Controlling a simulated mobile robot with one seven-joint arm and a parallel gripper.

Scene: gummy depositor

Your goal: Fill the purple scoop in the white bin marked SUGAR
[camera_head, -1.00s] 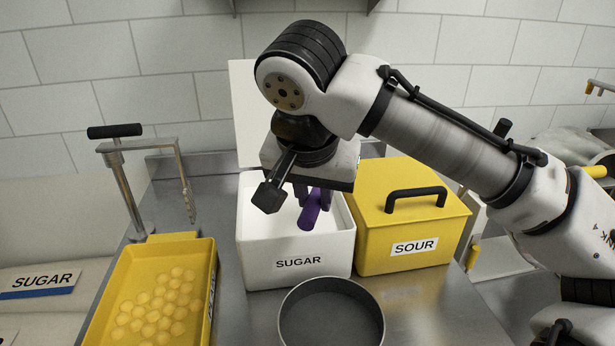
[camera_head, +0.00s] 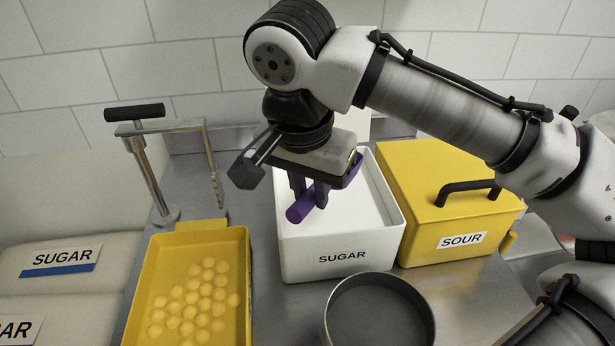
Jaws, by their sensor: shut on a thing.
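The white bin marked SUGAR (camera_head: 342,258) stands open on the steel counter, with white sugar (camera_head: 372,222) inside. My gripper (camera_head: 308,197) points down over the left part of the bin. It is shut on the purple scoop (camera_head: 299,209). The scoop's rounded purple end sticks out toward the lower left, and another purple part shows behind the gripper on the right. The gripper hides the middle of the scoop. I cannot tell whether the scoop touches the sugar or holds any.
A yellow lidded bin marked SOUR (camera_head: 448,212) stands right of the white bin. A round dark pan (camera_head: 380,312) sits in front. A yellow tray (camera_head: 160,262) with several yellow balls lies left, below a metal post with a black handle (camera_head: 134,112). Sacks marked SUGAR (camera_head: 50,262) are far left.

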